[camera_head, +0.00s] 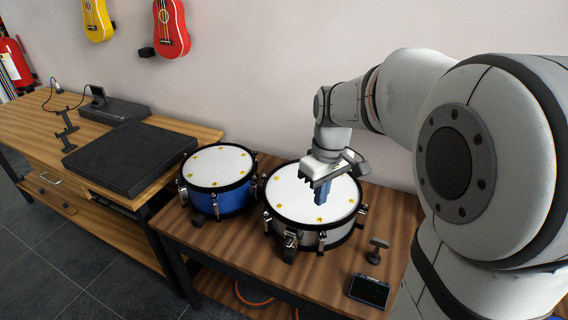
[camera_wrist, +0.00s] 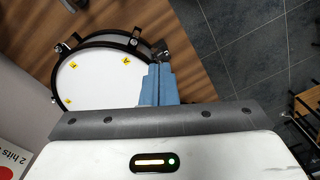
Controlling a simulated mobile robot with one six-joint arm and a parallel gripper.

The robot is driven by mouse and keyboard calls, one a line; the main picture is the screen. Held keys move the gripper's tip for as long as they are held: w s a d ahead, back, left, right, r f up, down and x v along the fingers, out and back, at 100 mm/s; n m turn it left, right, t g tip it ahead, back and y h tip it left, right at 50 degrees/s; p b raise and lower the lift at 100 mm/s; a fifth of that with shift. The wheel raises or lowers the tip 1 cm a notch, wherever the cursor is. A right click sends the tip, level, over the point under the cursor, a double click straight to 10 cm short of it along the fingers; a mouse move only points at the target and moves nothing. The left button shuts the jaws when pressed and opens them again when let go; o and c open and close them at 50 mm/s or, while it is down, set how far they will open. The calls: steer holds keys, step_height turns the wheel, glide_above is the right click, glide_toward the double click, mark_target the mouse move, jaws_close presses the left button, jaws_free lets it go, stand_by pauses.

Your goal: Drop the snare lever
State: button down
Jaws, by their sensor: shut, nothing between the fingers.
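The silver snare drum (camera_head: 325,236) stands on the wooden table with its white head up. A dark and metal fitting (camera_head: 290,243) sits on its front-left side; it looks like the snare lever, but its position is too small to tell. My gripper (camera_head: 320,200) points down with its blue fingers shut and empty. In the head view it hides part of the drum head; I cannot tell its height. In the wrist view, the fingertips (camera_wrist: 158,68) show beside the rim of a white-headed drum (camera_wrist: 95,75), near a dark fitting (camera_wrist: 161,50).
A blue drum (camera_head: 228,201) stands close on the left. A small stand (camera_head: 378,250) and a dark display box (camera_head: 369,290) lie at the table's right front. A wooden bench with a black slab (camera_head: 130,158) is further left. Ukuleles (camera_head: 171,28) hang on the wall.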

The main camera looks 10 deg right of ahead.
steer(key=w+d+f+n+g+p, duration=0.15)
steer(key=w+f+n, duration=0.3)
steer(key=w, duration=0.75)
steer(key=n+y, duration=0.1)
glide_toward(300, 238)
steer(key=shift+g, duration=0.45)
steer(key=w+d+f, duration=0.2)
steer(key=w, duration=0.1)
steer(key=w+d+f, duration=0.1)
steer(key=w, duration=0.1)
steer(key=shift+f+p, duration=0.2)
steer(key=shift+p, duration=0.2)
steer(key=shift+s+a+f+p, duration=0.2)
steer(key=shift+s+a+f, duration=0.35)
steer(key=shift+s, duration=0.2)
steer(key=shift+s+a+f+p, duration=0.2)
steer(key=shift+s+a+f, duration=0.25)
steer(key=shift+s+a, duration=0.25)
steer(key=shift+d, duration=0.25)
steer(key=shift+s+b, duration=0.1)
steer(key=shift+b, duration=0.2)
